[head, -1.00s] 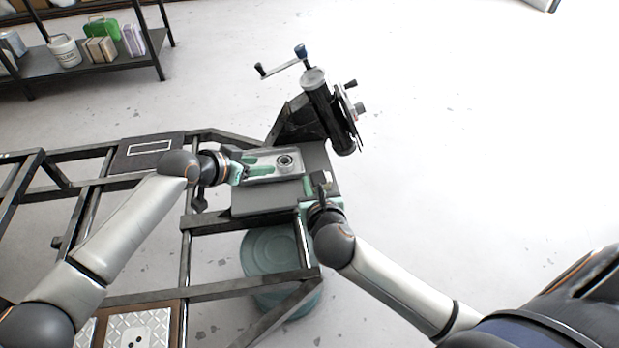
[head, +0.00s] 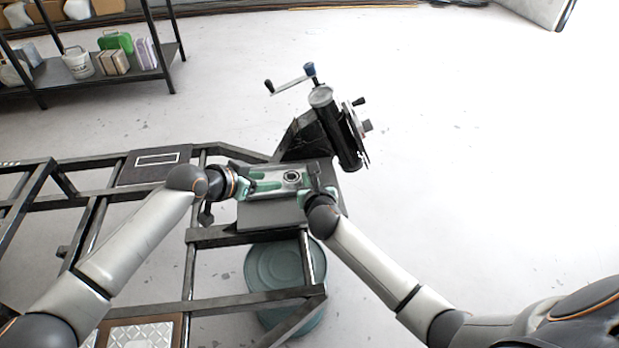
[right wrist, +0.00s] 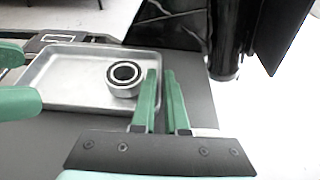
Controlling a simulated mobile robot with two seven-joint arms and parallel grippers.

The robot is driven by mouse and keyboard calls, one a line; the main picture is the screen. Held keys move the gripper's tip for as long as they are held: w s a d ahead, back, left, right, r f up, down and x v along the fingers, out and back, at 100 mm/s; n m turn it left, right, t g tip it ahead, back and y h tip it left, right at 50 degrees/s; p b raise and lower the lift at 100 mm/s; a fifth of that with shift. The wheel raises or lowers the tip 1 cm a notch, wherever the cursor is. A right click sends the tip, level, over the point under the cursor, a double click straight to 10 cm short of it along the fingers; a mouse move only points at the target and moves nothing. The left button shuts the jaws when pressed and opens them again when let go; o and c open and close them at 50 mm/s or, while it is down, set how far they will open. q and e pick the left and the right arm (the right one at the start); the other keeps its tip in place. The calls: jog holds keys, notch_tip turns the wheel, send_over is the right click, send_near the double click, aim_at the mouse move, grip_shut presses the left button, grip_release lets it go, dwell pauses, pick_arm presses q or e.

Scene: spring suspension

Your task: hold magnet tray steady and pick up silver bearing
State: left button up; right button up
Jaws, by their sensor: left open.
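The magnet tray (head: 275,181) is a shallow silver tray on the dark plate of the frame; it also shows in the right wrist view (right wrist: 75,95). The silver bearing (right wrist: 123,82), a ring with a dark inner band, stands near the tray's right end, also seen in the head view (head: 292,177). My left gripper (head: 255,186) is open at the tray's left end, its green fingers on either side of that end. My right gripper (right wrist: 159,75) is over the tray's right side, its fingers a narrow gap apart and empty. The bearing is just left of them, outside the gap.
A black post with cranks and a disc (head: 338,130) stands behind the plate's right end, close to my right gripper. A teal drum (head: 285,270) is below the frame. A shelf (head: 110,82) with containers is at the back left. Open floor lies to the right.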

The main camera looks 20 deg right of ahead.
grip_shut()
jog(key=shift+f, duration=0.1)
dwell(1.9)
jog(key=shift+o, duration=2.1)
grip_release()
